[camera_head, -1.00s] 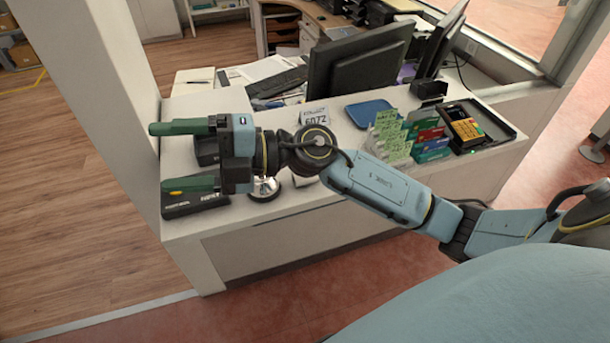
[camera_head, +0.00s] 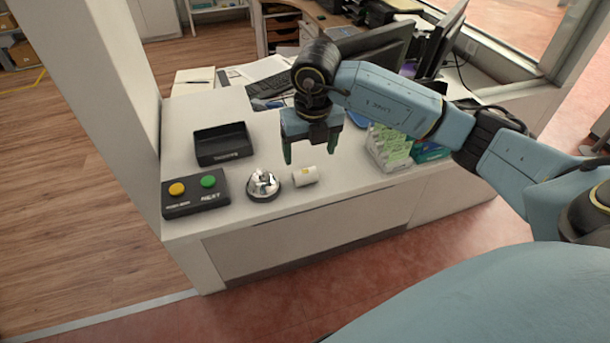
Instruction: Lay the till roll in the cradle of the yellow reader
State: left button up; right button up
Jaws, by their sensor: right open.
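The till roll (camera_head: 306,176), a small white cylinder, lies on its side on the white counter, near the front edge. My right gripper (camera_head: 311,154) points down with its two green fingers apart and empty. In the picture its fingertips are just above the roll, and I see no contact. The yellow reader is hidden now behind my right arm; one second ago it showed in a black tray at the counter's right end. My left gripper is not in view.
A silver bell (camera_head: 263,185) stands close left of the roll. Further left are a black button box (camera_head: 196,211) and an empty black tray (camera_head: 240,157). A leaflet rack (camera_head: 388,150), a blue tray (camera_head: 358,119) and monitors lie right and behind.

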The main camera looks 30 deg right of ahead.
aim_at(305, 172)
jog(key=f, duration=0.3)
jog(key=shift+w+f, duration=0.25)
jog(key=shift+f, duration=0.05)
jog(key=shift+w+f+p, duration=0.15)
jog(key=shift+w+f, duration=0.1)
jog(key=shift+f, duration=0.65)
jog(key=shift+w+f+p, duration=0.1)
jog(key=shift+w+f, duration=0.15)
jog(key=shift+f, duration=0.6)
jog(key=shift+w+f+p, duration=0.15)
jog(key=shift+w+f, duration=0.1)
jog(key=shift+f, duration=0.65)
jog(key=shift+c, duration=0.3)
